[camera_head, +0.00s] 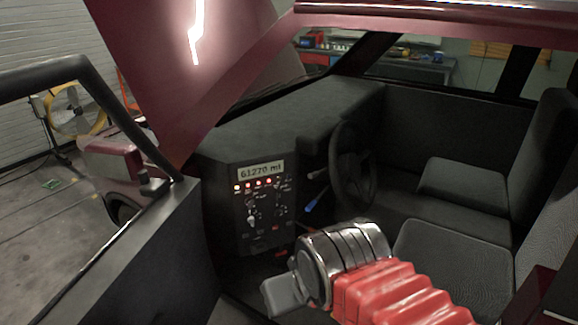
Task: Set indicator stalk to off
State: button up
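Through the open car door I see the dark steering wheel (353,165) in side view. Two stalks stick out from the column beside it. One is a short grey stalk (317,174). Below it is a longer stalk with a blue end (311,207), angled down to the left. I cannot tell which is the indicator stalk or what its setting is. My gripper (277,297) is in the lower middle, at the end of my red and metallic arm. It appears lower and left of the stalks, apart from them. Its fingers look grey, and their opening is hidden by the viewing angle.
The open door (140,255) stands at left. Dark seats (455,265) are at right. The roof edge (430,22) crosses above. A yellow fan (75,112) stands outside.

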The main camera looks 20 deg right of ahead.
aim_at(315, 173)
jog(key=u, duration=0.25)
jog(key=i, duration=1.2)
jog(key=z, duration=0.35)
